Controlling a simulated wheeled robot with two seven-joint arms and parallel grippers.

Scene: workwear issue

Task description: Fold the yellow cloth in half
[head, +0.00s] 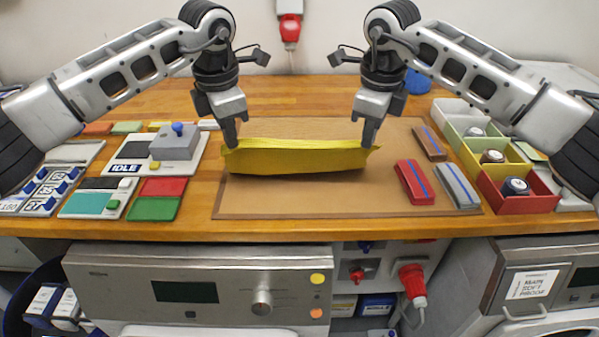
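The yellow cloth (298,160) spans the brown board in the middle of the table as a wide, short band. Its far edge runs between my two grippers and its near side hangs or lies toward me. My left gripper (232,144) is at the cloth's far left corner, fingers pointing down and close together on the edge. My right gripper (369,142) is at the far right corner in the same way. Both look closed on the cloth. The cloth's underside is hidden, so I cannot tell how much of it rests on the board.
The brown board (300,200) has free room in front of the cloth. Red (415,182), grey (457,186) and brown (429,143) striped items lie at its right. Colored bins (518,200) stand further right. A grey device marked IDLE (175,143) and several colored plates are at left.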

